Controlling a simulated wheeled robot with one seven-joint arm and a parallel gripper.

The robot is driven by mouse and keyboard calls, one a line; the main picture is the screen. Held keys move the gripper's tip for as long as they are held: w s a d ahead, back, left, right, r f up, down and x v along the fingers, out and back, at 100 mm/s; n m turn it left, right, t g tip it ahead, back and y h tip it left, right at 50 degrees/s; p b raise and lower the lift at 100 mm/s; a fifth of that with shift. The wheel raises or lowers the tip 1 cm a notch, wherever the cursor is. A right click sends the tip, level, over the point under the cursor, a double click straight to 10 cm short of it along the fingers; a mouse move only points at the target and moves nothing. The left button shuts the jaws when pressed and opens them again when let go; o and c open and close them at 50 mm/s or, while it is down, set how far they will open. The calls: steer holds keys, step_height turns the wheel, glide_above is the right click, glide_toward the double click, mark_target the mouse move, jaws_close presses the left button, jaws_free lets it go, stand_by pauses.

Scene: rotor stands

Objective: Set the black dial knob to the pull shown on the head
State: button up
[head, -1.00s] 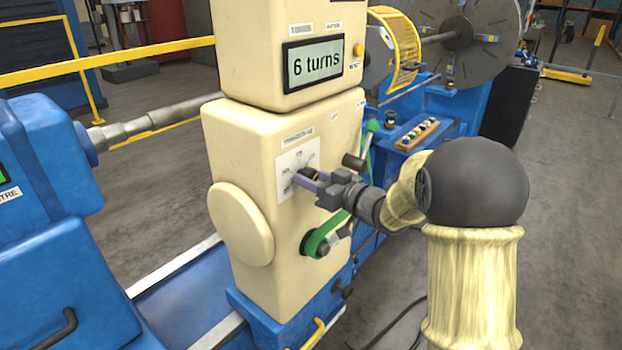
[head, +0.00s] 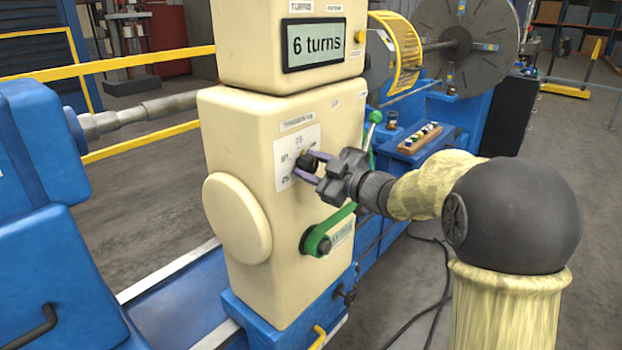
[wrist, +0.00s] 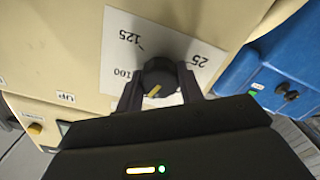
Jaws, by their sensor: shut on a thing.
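The black dial knob (head: 308,162) sits on a white dial plate (head: 284,177) on the front of the cream housing. My gripper (head: 306,167) is shut on the knob, with one finger on each side. In the wrist view the knob (wrist: 160,77) shows between the two fingers, its yellow mark slanting toward the lower left. The dial plate (wrist: 118,62) there reads 125, 25 and 100; its lower part is hidden by my gripper. The display (head: 314,44) on the upper head reads "6 turns"; I see no readable pull figure.
A green lever (head: 328,232) stands out just below the knob. A round cream boss (head: 237,218) is at the housing's left. A wooden block with coloured buttons (head: 420,139) lies behind my arm. A yellow rail (head: 110,66) runs at the left.

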steer(key=n+b, duration=0.3)
steer(key=shift+f, duration=0.1)
steer(key=shift+n, duration=0.4)
steer(key=o, duration=1)
steer(key=v, duration=1.7)
steer(key=shift+b, duration=0.45)
steer(key=shift+s+d, duration=0.1)
steer(key=shift+d, duration=0.05)
